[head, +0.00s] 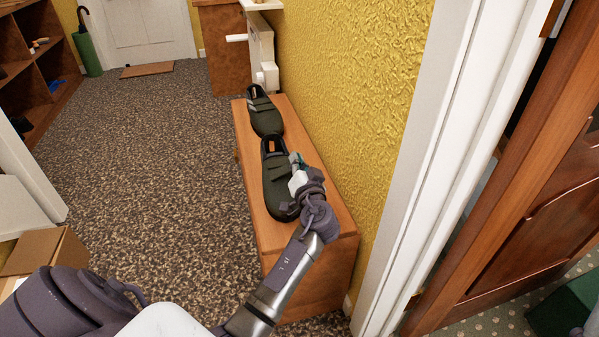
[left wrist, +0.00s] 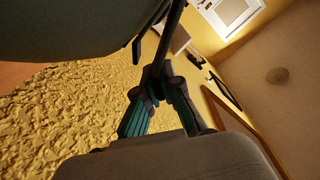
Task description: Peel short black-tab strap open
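Two dark green shoes lie in line on a wooden bench, the far shoe (head: 265,112) beyond the near shoe (head: 275,190). My left gripper (head: 296,160) is at the right side of the near shoe, partly covering it. In the left wrist view, the gripper's teal-padded fingers (left wrist: 158,75) meet at their tips on a thin dark strap (left wrist: 169,35), which runs up toward the large dark shoe body (left wrist: 80,25). The strap's black tab is hidden between the fingertips or too dark to make out. My right gripper is not in view.
The wooden bench (head: 305,160) stands against a rough yellow wall (head: 340,90). A white door frame (head: 425,150) is close on the right. A cardboard box (head: 45,252) is at the lower left. The speckled carpet (head: 165,150) left of the bench is clear.

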